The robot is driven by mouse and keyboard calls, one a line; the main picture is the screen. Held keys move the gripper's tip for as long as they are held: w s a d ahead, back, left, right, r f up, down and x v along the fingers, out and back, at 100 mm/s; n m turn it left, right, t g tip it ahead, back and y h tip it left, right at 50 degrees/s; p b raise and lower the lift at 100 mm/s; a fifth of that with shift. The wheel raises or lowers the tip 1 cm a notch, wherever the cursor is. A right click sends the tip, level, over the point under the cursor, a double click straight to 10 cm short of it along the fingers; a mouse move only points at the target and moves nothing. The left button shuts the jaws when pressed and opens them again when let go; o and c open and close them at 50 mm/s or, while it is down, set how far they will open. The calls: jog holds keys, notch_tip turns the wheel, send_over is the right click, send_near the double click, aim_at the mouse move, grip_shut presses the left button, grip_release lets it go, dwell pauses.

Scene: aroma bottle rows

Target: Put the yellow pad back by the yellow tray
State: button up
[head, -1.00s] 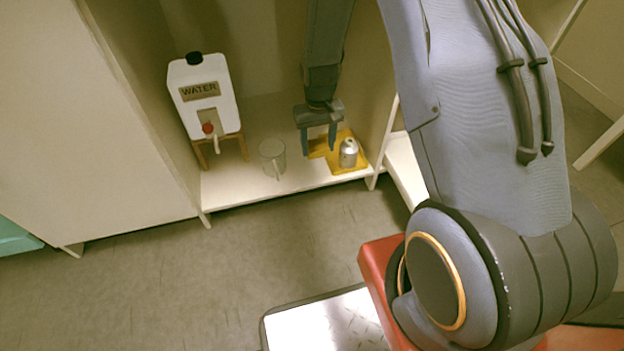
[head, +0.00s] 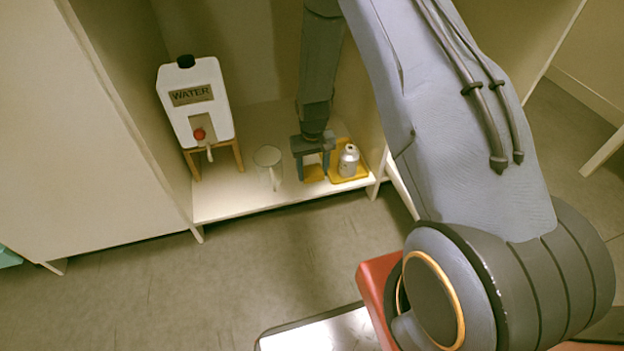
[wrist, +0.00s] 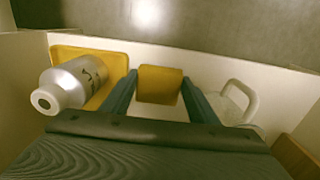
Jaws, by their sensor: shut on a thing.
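The yellow pad (head: 314,173) is small and sits between my fingertips, low over the shelf; it also shows in the wrist view (wrist: 160,86). My gripper (head: 313,176) is shut on it, one finger at each side. The yellow tray (head: 362,171) lies just right of the pad in the head view, and left of it in the wrist view (wrist: 62,54). A silver bottle (head: 349,161) stands on the tray. I cannot tell whether the pad touches the shelf.
A clear mug (head: 268,168) stands left of my gripper. A white water container (head: 196,100) on a wooden stand is further left. A cabinet side wall (head: 372,125) rises close right of the tray. The shelf's front edge is clear.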

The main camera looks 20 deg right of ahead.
aim_at(313, 172)
jog(key=shift+f+b, duration=0.6)
jog(key=shift+f, duration=1)
jog(key=shift+f, duration=0.1)
jog(key=o, duration=1)
